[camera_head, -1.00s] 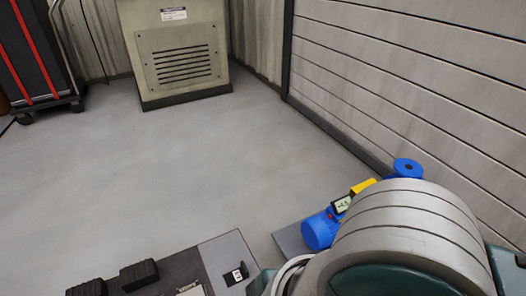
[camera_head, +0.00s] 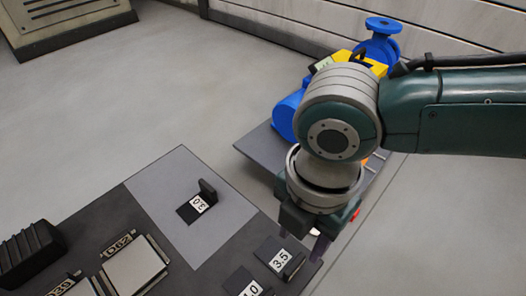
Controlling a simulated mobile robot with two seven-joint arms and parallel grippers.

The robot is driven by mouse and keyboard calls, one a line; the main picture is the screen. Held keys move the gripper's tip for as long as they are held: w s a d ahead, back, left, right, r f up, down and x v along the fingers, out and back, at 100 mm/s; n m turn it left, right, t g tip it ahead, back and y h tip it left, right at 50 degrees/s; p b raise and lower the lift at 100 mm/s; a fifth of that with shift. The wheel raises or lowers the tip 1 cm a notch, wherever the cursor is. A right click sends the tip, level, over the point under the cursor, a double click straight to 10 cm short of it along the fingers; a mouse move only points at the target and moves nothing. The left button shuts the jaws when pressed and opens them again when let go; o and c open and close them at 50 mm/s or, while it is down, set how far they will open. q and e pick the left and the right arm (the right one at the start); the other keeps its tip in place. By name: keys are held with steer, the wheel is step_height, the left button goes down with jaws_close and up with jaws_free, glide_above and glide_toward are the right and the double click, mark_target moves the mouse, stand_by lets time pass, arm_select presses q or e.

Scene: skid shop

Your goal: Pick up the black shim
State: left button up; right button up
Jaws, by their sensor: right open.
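Several black shims with white number labels lie on the dark and grey mat (camera_head: 160,190). One black shim (camera_head: 208,188), labelled 3.0, has a raised tab and lies on the grey part. A second black shim (camera_head: 268,250), labelled 3.5, lies on the dark part near the right edge. A third black shim (camera_head: 238,279), with its label partly cut off, is at the bottom edge. I cannot tell which is the task's shim. My right gripper (camera_head: 304,238) is open and empty, pointing down just above and beside the 3.5 shim. My left gripper is out of view.
A blue pump (camera_head: 288,115) with a yellow part stands on a grey plate (camera_head: 262,150) behind my right arm. Black ribbed blocks (camera_head: 30,255) and pale labelled plates (camera_head: 135,268) lie at lower left. A beige cabinet (camera_head: 65,22) stands far left; open floor lies between.

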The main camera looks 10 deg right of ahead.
mark_target(297, 261)
steer(key=shift+w+d+f, duration=0.1)
steer(key=shift+w+f, duration=0.05)
steer(key=shift+f, duration=0.25)
steer(key=shift+w+d+f, duration=0.1)
steer(key=shift+w+f, duration=0.05)
steer(key=shift+f, duration=0.25)
steer(key=shift+d+f+b, duration=0.1)
steer(key=shift+f+b, duration=0.15)
steer(key=shift+b, duration=0.2)
step_height(297, 261, down, 4)
steer(key=b, duration=0.3)
steer(key=shift+s+d+f, duration=0.1)
steer(key=shift+d+f, duration=0.05)
step_height(297, 261, down, 5)
steer(key=b, duration=0.5)
steer(key=shift+b, duration=0.4)
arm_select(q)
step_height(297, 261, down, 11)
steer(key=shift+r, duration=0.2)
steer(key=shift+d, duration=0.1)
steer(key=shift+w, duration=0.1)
arm_select(e)
jaws_close()
